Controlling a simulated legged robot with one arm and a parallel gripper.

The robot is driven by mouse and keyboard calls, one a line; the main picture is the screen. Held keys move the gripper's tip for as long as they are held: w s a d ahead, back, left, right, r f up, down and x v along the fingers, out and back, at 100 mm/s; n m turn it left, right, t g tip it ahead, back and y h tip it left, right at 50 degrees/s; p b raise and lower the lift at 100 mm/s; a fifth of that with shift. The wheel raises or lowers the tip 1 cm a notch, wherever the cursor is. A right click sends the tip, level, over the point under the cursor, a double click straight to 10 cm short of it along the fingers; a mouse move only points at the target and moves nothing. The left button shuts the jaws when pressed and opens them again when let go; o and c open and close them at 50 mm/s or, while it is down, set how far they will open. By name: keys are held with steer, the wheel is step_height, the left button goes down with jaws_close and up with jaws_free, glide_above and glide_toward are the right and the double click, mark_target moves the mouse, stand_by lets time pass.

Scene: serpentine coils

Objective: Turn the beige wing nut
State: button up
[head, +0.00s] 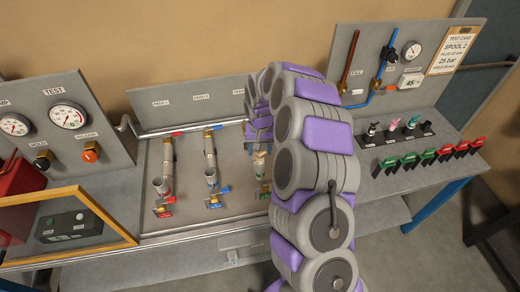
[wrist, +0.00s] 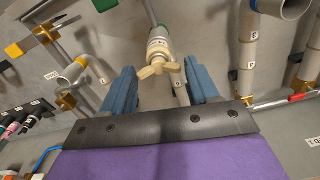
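The beige wing nut (wrist: 158,69) sits on the end of a pale fitting (wrist: 158,45) in the wrist view, with its wings spread roughly sideways. My gripper (wrist: 159,75) has two blue fingers, wide apart, one to each side of the wing nut. Gaps show between the wing nut and both fingers, and nothing is held. I cannot tell how deep the fingers reach along the nut. In the head view, my purple and grey arm hides part of this spot; the small beige nut (head: 260,158) shows just left of the arm, below my blue fingers.
Pipe stubs with coloured tags stand left of the arm on the grey bench, such as one with a red tag (head: 164,210) and one with a blue tag (head: 213,200). A gauge panel (head: 65,125) stands at left. Green and red clamps (head: 425,156) line the right side.

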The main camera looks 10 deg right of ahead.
steer(key=shift+o, duration=1.4)
steer(key=shift+f, duration=0.1)
steer(key=shift+o, duration=0.2)
steer(key=shift+s, duration=0.1)
step_height(320, 180, up, 18)
steer(key=shift+f+b, duration=0.25)
steer(key=shift+b, duration=0.15)
steer(key=shift+a, duration=0.1)
steer(key=s+a+f+n+b, duration=0.15)
steer(key=s+b, duration=0.45)
steer(key=s, duration=1.2)
steer(key=s+f+g+b, duration=0.1)
steer(key=s+f+b, duration=0.2)
steer(key=s, duration=0.9)
steer(key=s+d+f+b, duration=0.1)
steer(key=s+f+b, duration=0.3)
steer(key=s+f, duration=0.3)
steer(key=s, duration=0.5)
steer(key=shift+s+d+f+g, duration=0.15)
steer(key=shift+d+f+g, duration=0.1)
steer(key=shift+g, duration=0.15)
